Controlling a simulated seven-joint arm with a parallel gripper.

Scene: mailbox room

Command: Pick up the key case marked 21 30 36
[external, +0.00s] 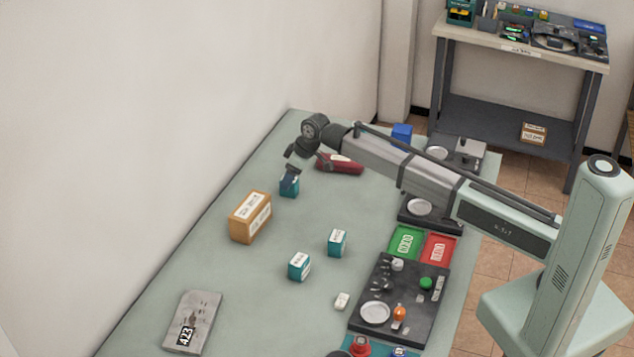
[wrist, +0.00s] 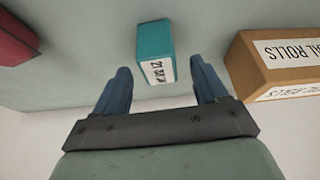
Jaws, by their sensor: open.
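A small teal key case (external: 289,186) stands on the green table, below my gripper (external: 291,164). In the wrist view the key case (wrist: 153,45) lies ahead of my gripper (wrist: 160,72), roughly in line with the gap between its two blue fingers. Its white label appears upside down; it seems to start with 21, and the rest is too small to read surely. The fingers are apart and hold nothing. Two similar teal cases, one (external: 337,242) and another (external: 299,265), stand nearer the front; their labels are too small to read.
A brown box (external: 250,217) labelled ROLLS stands close by, right of the key case in the wrist view. A red object (external: 340,164) lies on the other side. Green (external: 405,242) and red (external: 438,249) trays lie along the right side. The table's middle is mostly clear.

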